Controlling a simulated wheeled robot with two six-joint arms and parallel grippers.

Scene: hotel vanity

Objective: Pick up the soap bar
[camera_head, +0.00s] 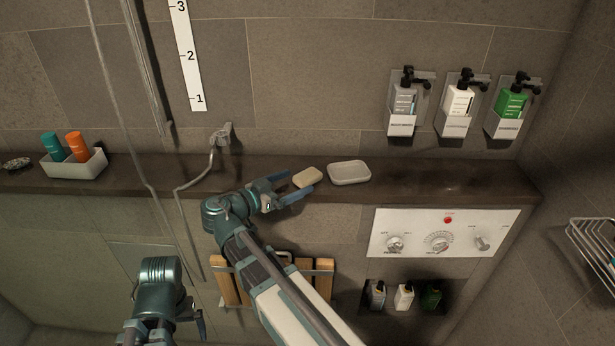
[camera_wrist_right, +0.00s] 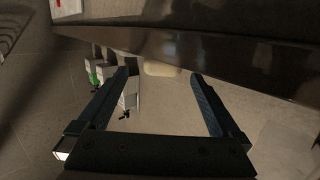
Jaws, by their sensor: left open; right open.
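The soap bar (camera_head: 307,177) is a small cream block on the dark ledge (camera_head: 440,185), beside the white soap dish (camera_head: 349,173). My right gripper (camera_head: 293,184) reaches up to the ledge with its blue fingers spread and the soap near their tips. In the right wrist view, the soap bar (camera_wrist_right: 163,69) appears between the two open fingertips (camera_wrist_right: 160,76), with gaps on both sides; whether it sits inside or just beyond the tips is hard to tell. My left gripper (camera_head: 198,322) is low at the bottom left, away from the ledge, its fingers partly hidden.
A white tray (camera_head: 88,166) with a teal and an orange bottle stands left on the ledge. A shower hose (camera_head: 190,184) hangs nearby. Wall dispensers (camera_head: 456,105), a control panel (camera_head: 440,236) and a wire rack (camera_head: 596,245) are to the right. Below is a wooden slatted piece (camera_head: 318,281).

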